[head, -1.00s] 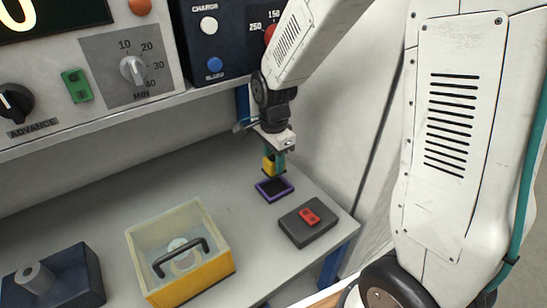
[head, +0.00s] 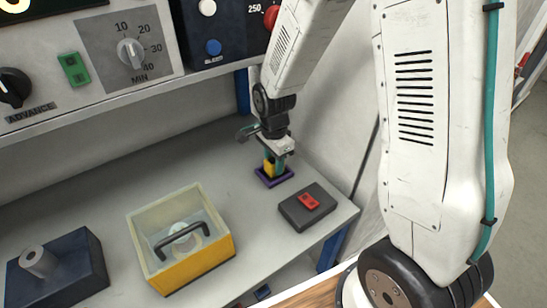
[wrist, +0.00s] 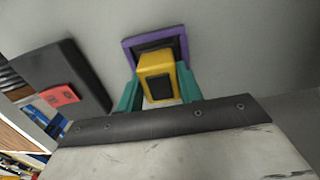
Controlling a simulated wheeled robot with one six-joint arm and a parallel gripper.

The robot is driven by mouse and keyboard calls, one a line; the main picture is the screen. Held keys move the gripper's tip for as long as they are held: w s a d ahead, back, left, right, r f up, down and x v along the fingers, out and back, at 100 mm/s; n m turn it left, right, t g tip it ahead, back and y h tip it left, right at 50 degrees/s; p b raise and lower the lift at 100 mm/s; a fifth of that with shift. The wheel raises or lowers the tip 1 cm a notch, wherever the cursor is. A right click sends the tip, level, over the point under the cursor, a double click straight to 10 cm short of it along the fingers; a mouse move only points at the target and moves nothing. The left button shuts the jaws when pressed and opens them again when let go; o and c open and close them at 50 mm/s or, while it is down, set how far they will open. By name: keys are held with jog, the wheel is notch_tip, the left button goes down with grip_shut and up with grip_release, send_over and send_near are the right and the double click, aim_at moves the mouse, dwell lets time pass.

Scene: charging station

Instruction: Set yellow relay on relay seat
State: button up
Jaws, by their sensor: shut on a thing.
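The yellow relay (head: 269,168) is a small yellow block held between the teal fingers of my gripper (head: 274,165). In the wrist view the relay (wrist: 157,75) sits between both fingers (wrist: 158,92), which are shut on it. The relay seat (head: 262,181) is a purple-rimmed square with a dark inside on the grey bench. The relay is at the seat in the head view, its lower end over or inside the rim. In the wrist view the purple rim (wrist: 128,48) shows behind the relay. I cannot tell whether the relay touches the seat floor.
A dark box with a red switch (head: 309,202) stands right of the seat, near the bench edge. A yellow, clear-walled tub with a black handle (head: 200,262) stands front left. A dark blue block with a grey post (head: 75,267) is further left. A control panel overhangs the bench.

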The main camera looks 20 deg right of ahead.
aim_at(274, 160)
jog(key=shift+f, duration=0.1)
jog(key=o, duration=1.1)
notch_tip(274, 160, up, 8)
jog(key=shift+f, duration=0.1)
jog(key=shift+s+n, duration=0.25)
jog(key=shift+n, duration=0.45)
jog(key=s+d+r+n, duration=0.1)
jog(key=s+r+n, duration=0.3)
jog(key=s, duration=0.3)
jog(key=s+d+r+n+t, duration=0.1)
jog(key=s+r+n, duration=0.4)
jog(key=s+r, duration=0.2)
jog(key=s+d+r+n, duration=0.1)
jog(key=s+r+n, duration=0.4)
jog(key=s, duration=0.4)
jog(key=shift+s+d+r, duration=0.1)
jog(key=shift+s+r, duration=0.15)
jog(key=shift+r, duration=0.05)
